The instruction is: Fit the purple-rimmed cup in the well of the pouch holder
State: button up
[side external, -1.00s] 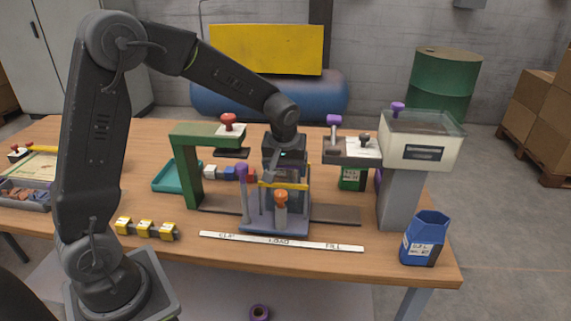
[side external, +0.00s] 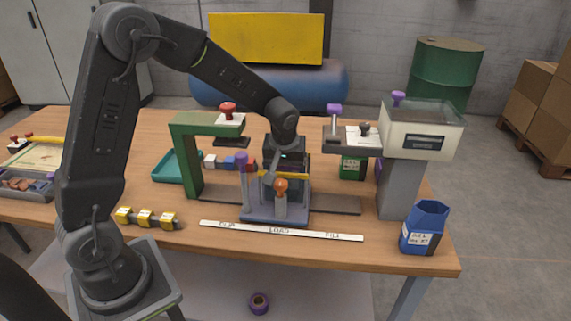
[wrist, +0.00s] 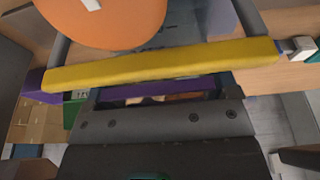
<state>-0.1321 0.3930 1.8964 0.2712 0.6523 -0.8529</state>
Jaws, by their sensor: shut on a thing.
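The pouch holder (side external: 262,215) is a blue-grey base on the table, with a purple-knobbed post (side external: 242,180), an orange-knobbed post (side external: 281,200) and a yellow bar (side external: 270,174). My gripper (side external: 284,180) points down over the holder, behind the yellow bar. It is shut on what appears to be the purple-rimmed cup; a purple rim strip (wrist: 150,90) shows behind the yellow bar in the wrist view. Most of the cup and the well are hidden by the gripper, bar and posts, so I cannot tell how deep the cup sits.
A green press frame (side external: 188,165) with a red knob stands left of the holder. The filler (side external: 400,190) stands right, with a green pouch (side external: 353,168) near it and a blue pouch (side external: 424,230) at the table's right edge.

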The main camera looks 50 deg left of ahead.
jog(key=shift+f, duration=0.3)
jog(key=o, duration=0.8)
jog(key=shift+r, duration=0.1)
jog(key=v, duration=1.3)
jog(key=s+d+r+m+t+h, duration=0.1)
jog(key=s+d+m, duration=0.2)
jog(key=s, duration=0.7)
jog(key=s+d+r+m+t+h, duration=0.1)
jog(key=s+d+r+m+t, duration=0.1)
jog(key=s+m, duration=0.4)
jog(key=s+d, duration=0.1)
jog(key=s, duration=0.3)
jog(key=shift+s+d, duration=0.15)
jog(key=shift+s, duration=0.2)
